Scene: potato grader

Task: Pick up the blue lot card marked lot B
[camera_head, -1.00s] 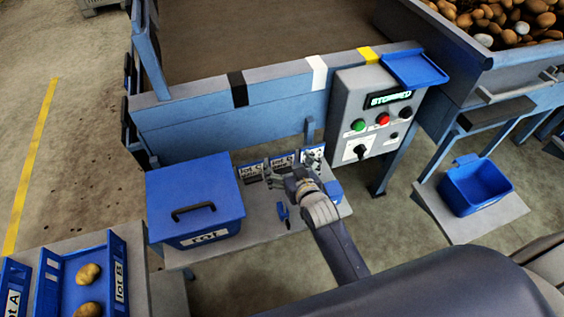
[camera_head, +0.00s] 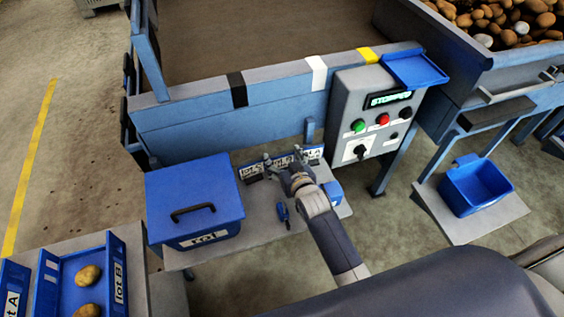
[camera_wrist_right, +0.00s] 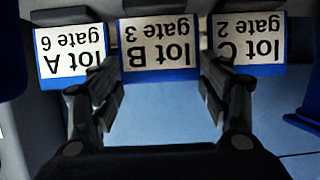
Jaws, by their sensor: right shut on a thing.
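The lot B card (camera_wrist_right: 158,45), white-faced with a blue edge and marked gate 3, shows upside down in the right wrist view. It is the middle one of a row of three. My right gripper (camera_head: 283,166) is at this row in the head view and partly hides the middle card. In the right wrist view its fingers (camera_wrist_right: 163,78) lie on either side of the lot B card, and it is shut on that card. The lot C card (camera_wrist_right: 250,38) and the lot A card (camera_wrist_right: 70,52) stand close on either side. My left gripper is not in view.
A lidded blue rot box (camera_head: 195,200) stands left of the cards. A blue-handled tool (camera_head: 283,212) lies in front on the grey shelf. The grey control box (camera_head: 345,100) reads STOPPED. Blue trays with potatoes (camera_head: 55,275) are at the lower left; an empty blue bin (camera_head: 478,187) is at right.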

